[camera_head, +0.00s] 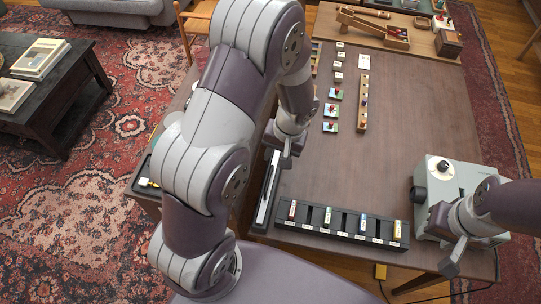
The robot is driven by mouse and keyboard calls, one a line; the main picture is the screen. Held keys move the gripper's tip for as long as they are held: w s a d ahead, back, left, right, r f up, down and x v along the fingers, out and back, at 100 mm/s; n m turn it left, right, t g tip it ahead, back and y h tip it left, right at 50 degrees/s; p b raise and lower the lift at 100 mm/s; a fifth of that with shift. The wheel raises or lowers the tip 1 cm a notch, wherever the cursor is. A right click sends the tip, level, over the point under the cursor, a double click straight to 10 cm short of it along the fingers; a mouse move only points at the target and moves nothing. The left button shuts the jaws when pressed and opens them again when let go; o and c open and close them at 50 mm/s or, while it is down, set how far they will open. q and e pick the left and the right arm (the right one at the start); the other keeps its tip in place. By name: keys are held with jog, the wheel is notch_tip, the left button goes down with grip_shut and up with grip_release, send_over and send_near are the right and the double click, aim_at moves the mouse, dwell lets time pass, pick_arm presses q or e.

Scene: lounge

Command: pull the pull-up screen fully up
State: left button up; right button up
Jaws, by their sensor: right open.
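A long narrow dark case with a pale strip along it (264,196), which looks like the pull-up screen's housing, lies near the left side of the table. The screen looks down inside it; no raised sheet shows. My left gripper (283,152) is over the far end of this case, pointing down. Its fingers are small and partly hidden, so I cannot tell whether they touch the case or are open. My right gripper (453,257) is open at the table's front right, beside a grey-green machine with a knob (452,176). My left arm hides part of the table's left side.
A black rack (318,229) with several coloured pieces stands along the table's front edge. Small picture blocks (331,110) and a wooden strip (362,116) lie farther back. A wooden tray (369,30) is at the far end. The table's middle right is clear.

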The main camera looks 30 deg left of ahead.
aim_at(268, 182)
pick_arm(q)
jog(key=shift+n, duration=0.3)
jog(key=f, duration=0.3)
jog(key=a+f+b, duration=0.1)
jog(key=f, duration=0.7)
jog(key=shift+s+a+f+b, duration=0.15)
jog(key=shift+s+a+b, duration=0.15)
jog(key=shift+s, duration=0.1)
jog(key=shift+s+d+f, duration=0.1)
jog(key=shift+f, duration=0.4)
pick_arm(e)
jog(key=shift+d+f, duration=0.25)
jog(key=shift+f, duration=0.25)
jog(key=shift+d+f, duration=0.25)
jog(key=shift+f, duration=0.2)
pick_arm(q)
jog(key=shift+c, duration=0.3)
grip_shut()
